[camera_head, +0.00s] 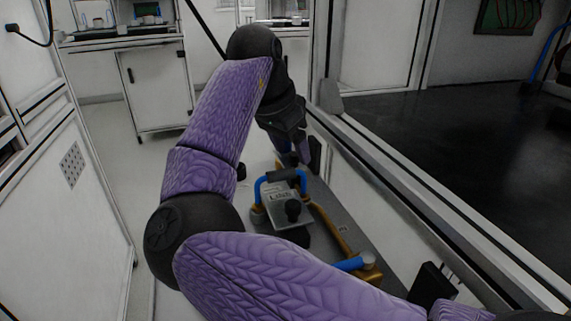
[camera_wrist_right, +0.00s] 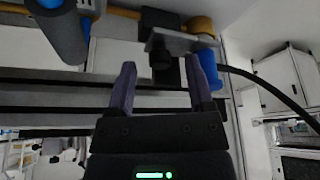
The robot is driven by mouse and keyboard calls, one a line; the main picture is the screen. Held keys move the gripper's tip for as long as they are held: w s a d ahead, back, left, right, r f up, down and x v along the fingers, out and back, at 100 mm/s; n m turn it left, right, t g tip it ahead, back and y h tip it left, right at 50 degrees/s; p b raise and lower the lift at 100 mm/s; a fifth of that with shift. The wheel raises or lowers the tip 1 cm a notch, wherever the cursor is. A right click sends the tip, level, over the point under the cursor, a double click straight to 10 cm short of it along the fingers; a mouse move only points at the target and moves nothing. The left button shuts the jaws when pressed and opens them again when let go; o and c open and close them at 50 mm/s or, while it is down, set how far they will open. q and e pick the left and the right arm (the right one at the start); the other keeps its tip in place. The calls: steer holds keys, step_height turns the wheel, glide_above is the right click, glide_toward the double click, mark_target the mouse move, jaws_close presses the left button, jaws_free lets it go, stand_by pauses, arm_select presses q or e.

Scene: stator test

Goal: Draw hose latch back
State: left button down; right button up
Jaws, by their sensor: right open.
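A metal plate (camera_head: 285,214) with lettering and a black knob (camera_head: 293,209) sits on a grey ledge. The knob may be the latch; I cannot tell for sure. A blue hose (camera_head: 259,188) with a black sleeve (camera_head: 284,175) arches at the plate's far side. My right gripper (camera_head: 308,158) is just beyond the hose, partly hidden by its own wrist. In the right wrist view my gripper (camera_wrist_right: 160,63) is open, with the black knob (camera_wrist_right: 165,68) showing between and beyond its purple fingers; contact is unclear. The metal plate (camera_wrist_right: 182,43) and blue hose (camera_wrist_right: 209,70) are close by. My left gripper is not in view.
A brass pipe (camera_head: 328,228) runs along the ledge (camera_head: 345,226) to a fitting with a blue end (camera_head: 350,264). A framed wall edge (camera_head: 415,195) runs along the right. White cabinets (camera_head: 160,90) stand at left and back. Pale floor is free between them.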

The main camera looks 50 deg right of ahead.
steer(key=shift+d+f, duration=0.15)
steer(key=shift+f, duration=0.25)
steer(key=shift+r, duration=0.15)
steer(key=shift+c, duration=0.2)
steer(key=c, duration=0.5)
jaws_close()
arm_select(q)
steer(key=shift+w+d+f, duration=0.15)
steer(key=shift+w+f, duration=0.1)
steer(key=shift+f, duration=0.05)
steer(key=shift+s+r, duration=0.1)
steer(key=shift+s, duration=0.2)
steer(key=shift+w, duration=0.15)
